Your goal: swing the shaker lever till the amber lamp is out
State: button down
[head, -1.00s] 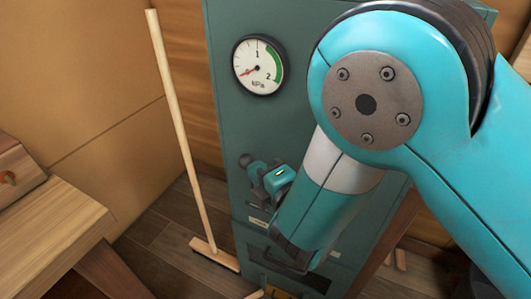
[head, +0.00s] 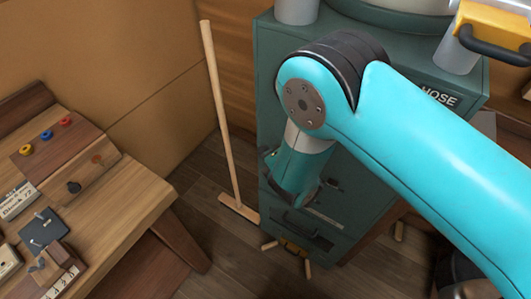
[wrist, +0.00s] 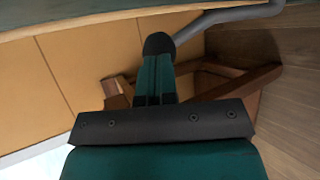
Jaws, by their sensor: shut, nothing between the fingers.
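The green cabinet (head: 390,60) with a "HOSE" label stands in the head view, partly behind my arm. A small dark part (head: 266,153) shows at the cabinet's left edge beside my arm; I cannot tell whether it is the shaker lever or part of my gripper. I cannot make out a lit amber lamp, and the gauge face is out of sight. In the wrist view my gripper (wrist: 157,46) is shut and empty, its dark tips together below a grey curved pipe (wrist: 220,18). My forearm hides much of the cabinet front in the head view.
A broom (head: 222,110) leans upright left of the cabinet. A wooden bench (head: 140,195) at the left carries coloured rings, a dark knob and small plates. A dark drawer handle (head: 298,226) sits low on the cabinet. Floor (head: 200,170) is clear between bench and broom.

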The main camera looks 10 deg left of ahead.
jog(key=shift+w+a+f+b, duration=0.15)
jog(key=shift+w+a+b, duration=0.15)
jog(key=shift+a, duration=0.35)
jog(key=r+b+v, duration=0.1)
jog(key=b+v, duration=0.3)
jog(key=v, duration=1)
jog(key=shift+a, duration=0.2)
jog(key=shift+w+r, duration=0.1)
dwell(0.3)
